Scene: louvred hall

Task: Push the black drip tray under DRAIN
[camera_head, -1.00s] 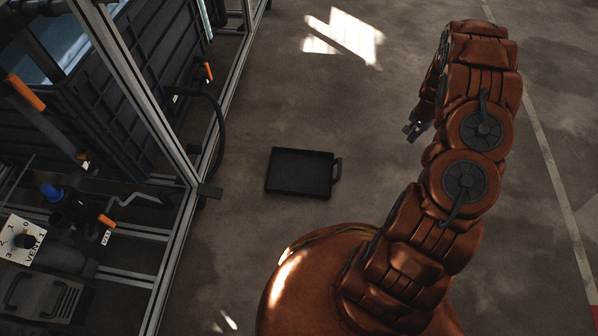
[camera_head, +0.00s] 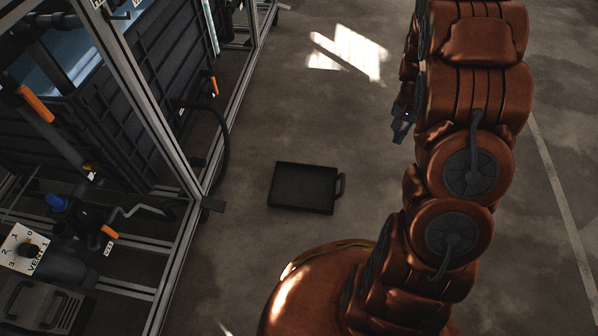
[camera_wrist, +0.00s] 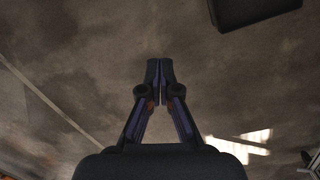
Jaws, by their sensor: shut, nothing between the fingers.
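The black drip tray (camera_head: 304,187) lies flat on the floor in the head view, with its handle on its right side. Part of it also shows at the top right of the wrist view (camera_wrist: 245,10). My gripper (camera_head: 402,130) is to the right of the tray and above the floor, apart from it. In the wrist view its fingers (camera_wrist: 159,68) meet at the tips, with nothing between them. I cannot make out a DRAIN label in these frames.
A metal-framed rack (camera_head: 178,150) stands at the left, holding a dark ribbed tank (camera_head: 110,110), pipes and orange-handled valves. A black hose (camera_head: 226,150) hangs at its edge. The floor between tray and gripper is clear.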

